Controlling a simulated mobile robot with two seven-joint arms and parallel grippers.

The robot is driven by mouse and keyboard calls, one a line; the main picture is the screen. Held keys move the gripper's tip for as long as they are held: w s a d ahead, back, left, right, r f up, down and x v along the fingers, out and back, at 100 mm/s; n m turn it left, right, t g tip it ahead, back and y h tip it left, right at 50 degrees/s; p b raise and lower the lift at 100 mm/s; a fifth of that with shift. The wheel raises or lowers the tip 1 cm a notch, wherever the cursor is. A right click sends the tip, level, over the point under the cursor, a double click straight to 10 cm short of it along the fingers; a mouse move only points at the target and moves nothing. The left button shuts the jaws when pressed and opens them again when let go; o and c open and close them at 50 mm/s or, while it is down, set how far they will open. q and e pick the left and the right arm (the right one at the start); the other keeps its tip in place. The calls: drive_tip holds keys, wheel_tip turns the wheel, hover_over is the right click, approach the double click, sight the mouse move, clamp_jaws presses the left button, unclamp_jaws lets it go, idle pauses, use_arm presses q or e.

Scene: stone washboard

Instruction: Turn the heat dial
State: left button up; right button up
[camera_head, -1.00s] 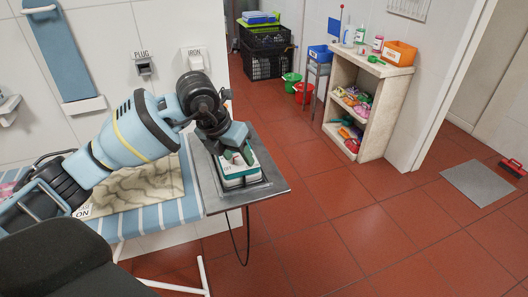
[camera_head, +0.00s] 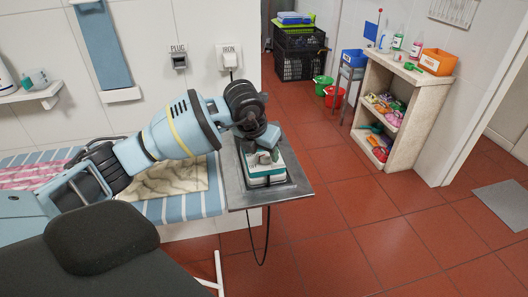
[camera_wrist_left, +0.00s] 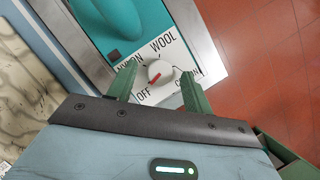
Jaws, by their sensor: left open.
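The heat dial (camera_wrist_left: 160,73) is a small white knob with a red pointer on a white panel (camera_wrist_left: 177,50) marked OFF, NYLON, WOOL and a partly hidden COTTON. The red pointer slants down-left, toward OFF. My left gripper (camera_wrist_left: 159,82) is open, its green fingertips on either side of the dial; I cannot tell whether they touch it. In the head view, the left gripper (camera_head: 264,157) is over the white and teal iron (camera_head: 267,179), hiding the dial. The iron rests on a grey metal plate (camera_head: 297,190). My right gripper is not in view.
A striped ironing board (camera_head: 185,207) with a beige patterned cloth (camera_head: 170,180) lies left of the plate. A dark cord (camera_head: 267,240) hangs below the plate. A stone shelf (camera_head: 400,120) stands at the back right; the red floor between is clear.

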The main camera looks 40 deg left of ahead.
use_arm(q)
drive_tip(key=shift+w+f, duration=0.15)
drive_tip(key=shift+f, duration=0.15)
drive_tip(key=c, duration=0.8)
drive_tip(key=shift+c, duration=0.9)
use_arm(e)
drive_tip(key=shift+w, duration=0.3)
